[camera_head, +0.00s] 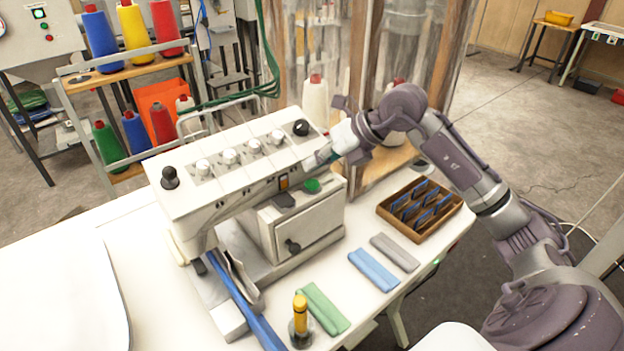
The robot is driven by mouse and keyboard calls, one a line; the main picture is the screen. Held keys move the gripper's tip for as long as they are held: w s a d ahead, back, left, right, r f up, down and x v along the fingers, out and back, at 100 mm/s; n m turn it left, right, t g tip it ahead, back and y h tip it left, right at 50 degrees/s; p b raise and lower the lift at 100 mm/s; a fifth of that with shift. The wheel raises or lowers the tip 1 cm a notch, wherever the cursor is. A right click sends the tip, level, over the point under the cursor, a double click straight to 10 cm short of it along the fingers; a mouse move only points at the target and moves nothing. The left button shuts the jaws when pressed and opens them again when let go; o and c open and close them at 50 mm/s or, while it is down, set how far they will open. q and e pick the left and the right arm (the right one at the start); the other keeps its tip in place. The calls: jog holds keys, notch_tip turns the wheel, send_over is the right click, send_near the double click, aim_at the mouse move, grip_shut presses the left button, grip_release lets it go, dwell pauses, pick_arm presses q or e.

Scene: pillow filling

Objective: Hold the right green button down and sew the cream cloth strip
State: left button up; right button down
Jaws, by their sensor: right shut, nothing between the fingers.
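The white sewing machine (240,160) stands on the white table. A green button (312,186) is on the right side of its front housing. My right gripper (315,161) is shut and empty, just above and behind the green button in the picture, with a visible gap between them. A pale, cream-grey folded strip (243,277) lies by the sewing end, beside a long blue strip (245,305); I cannot tell whether it is the cream cloth strip or how it sits under the needle. My left gripper is out of view.
Folded green (324,308), blue (374,269) and grey (395,252) cloths lie on the table front. A brown box (392,222) of blue packets stands at the right. A yellow-topped post (300,318) stands near the front edge. Thread spools fill a rack (127,74) behind.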

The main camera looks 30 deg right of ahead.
aim_at(316, 183)
jog(key=shift+r+p, duration=1.05)
jog(key=shift+r, duration=0.85)
jog(key=shift+f, duration=0.1)
